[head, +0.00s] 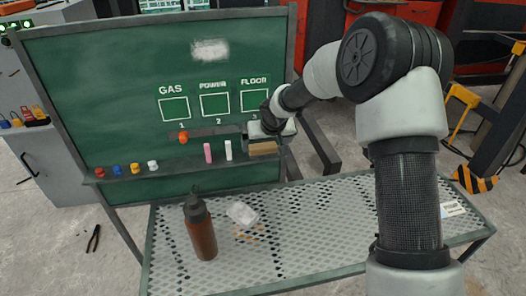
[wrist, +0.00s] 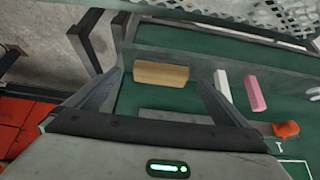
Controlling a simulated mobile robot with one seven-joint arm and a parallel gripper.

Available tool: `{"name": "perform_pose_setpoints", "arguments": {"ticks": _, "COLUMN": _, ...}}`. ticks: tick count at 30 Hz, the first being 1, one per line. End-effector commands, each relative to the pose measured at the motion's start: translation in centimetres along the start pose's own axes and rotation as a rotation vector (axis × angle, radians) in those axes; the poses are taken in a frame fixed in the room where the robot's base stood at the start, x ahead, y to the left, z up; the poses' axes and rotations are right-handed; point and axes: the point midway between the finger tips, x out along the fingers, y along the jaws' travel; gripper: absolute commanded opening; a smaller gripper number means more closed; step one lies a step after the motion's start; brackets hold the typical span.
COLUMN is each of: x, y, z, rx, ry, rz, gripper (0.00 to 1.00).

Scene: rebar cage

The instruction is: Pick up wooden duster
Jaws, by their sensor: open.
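The wooden duster (head: 263,149) is a tan block at the right end of the green board's ledge. It also shows in the wrist view (wrist: 160,73), upper middle, lying between the lines of my two fingers. My gripper (head: 268,130) is just above and behind it in the head view, partly hiding it. In the wrist view my gripper (wrist: 162,80) is open, with a finger to each side of the duster and a gap on both sides. I cannot tell whether the fingertips reach its depth.
An orange object (head: 183,137) and several coloured pieces are further left. Below is a mesh table (head: 330,220) with a brown bottle (head: 201,232) and a crumpled white item (head: 241,212).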

Motion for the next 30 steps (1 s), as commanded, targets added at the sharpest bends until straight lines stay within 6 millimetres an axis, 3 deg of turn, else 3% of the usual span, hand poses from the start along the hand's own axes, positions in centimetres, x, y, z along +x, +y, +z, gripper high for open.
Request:
{"name": "perform_pose_setpoints", "arguments": {"ticks": 3, "x": 2.1, "y": -0.2, "z": -0.1, "rx": 0.001, "ry": -0.002, "rz": -0.002, "gripper": 1.0}}
{"name": "perform_pose_setpoints", "arguments": {"ticks": 9, "x": 4.4, "y": -0.2, "z": -0.3, "rx": 0.0, "ry": -0.001, "rz": -0.002, "gripper": 1.0}}
{"name": "perform_pose_setpoints", "arguments": {"ticks": 17, "x": 4.6, "y": -0.2, "z": -0.3, "rx": 0.0, "ry": -0.001, "rz": -0.001, "gripper": 1.0}}
{"name": "perform_pose_setpoints", "arguments": {"ticks": 25, "x": 4.6, "y": -0.2, "z": -0.3, "rx": 0.0, "ry": -0.001, "rz": -0.001, "gripper": 0.58}}
{"name": "perform_pose_setpoints", "arguments": {"ticks": 30, "x": 4.6, "y": -0.2, "z": -0.4, "rx": 0.0, "ry": 0.0, "rz": -0.001, "gripper": 0.55}}
